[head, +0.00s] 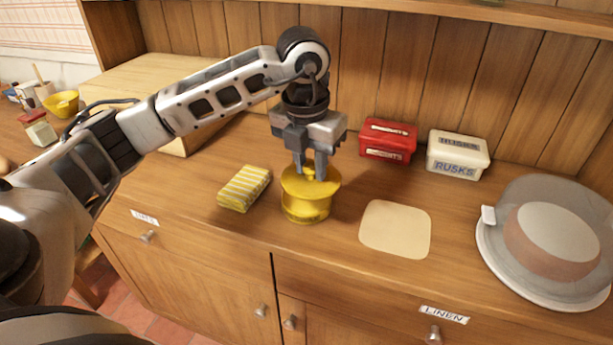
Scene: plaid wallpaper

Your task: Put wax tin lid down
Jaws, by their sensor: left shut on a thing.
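The yellow wax tin (306,210) stands upright on the wooden counter near the middle. Its yellow lid (328,185) is at the top of the tin, and I cannot tell whether it rests on the rim or sits just above it. My left gripper (312,172) points straight down over the tin, shut on the lid at its middle. The fingertips partly cover the part of the lid that they hold. My right gripper is not in view.
A yellow striped sponge (244,188) lies left of the tin. A beige mat (396,229) lies bare to the right. A red box (388,140) and a white rusks box (458,155) stand behind. A covered cake dish (548,295) is at far right.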

